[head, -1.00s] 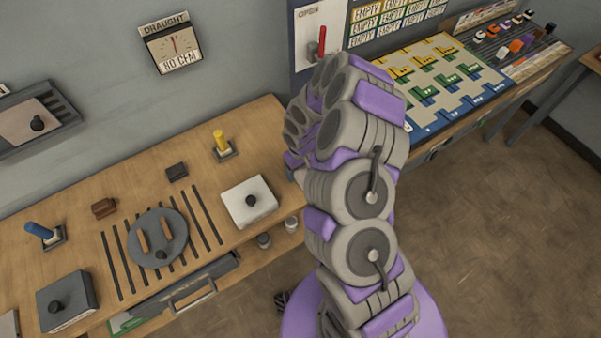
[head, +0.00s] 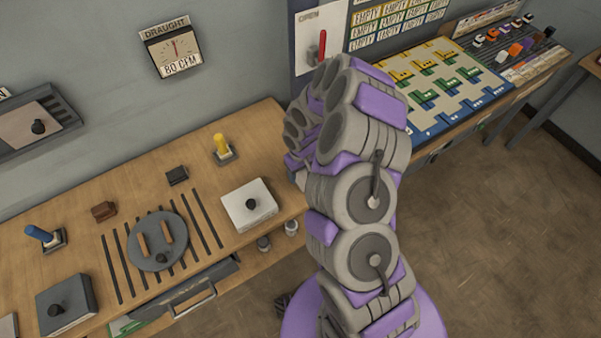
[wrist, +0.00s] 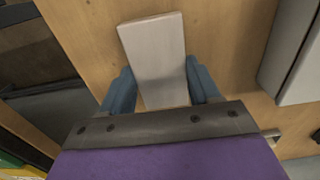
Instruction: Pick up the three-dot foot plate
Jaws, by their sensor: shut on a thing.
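My gripper (wrist: 164,92) has blue fingers on either side of a pale, flat, oblong plate (wrist: 153,48) in the wrist view, and it is shut on it. The plate points away from the gripper over a wooden surface. No dots show on its visible face, so I cannot tell whether it is the three-dot foot plate. In the head view my arm hides the gripper and the plate.
The wooden bench (head: 100,190) carries a round dark plate (head: 157,241), a white box with a black knob (head: 249,205) and blue and yellow levers. A board with yellow and green pieces (head: 430,85) lies behind my arm. The floor at right is clear.

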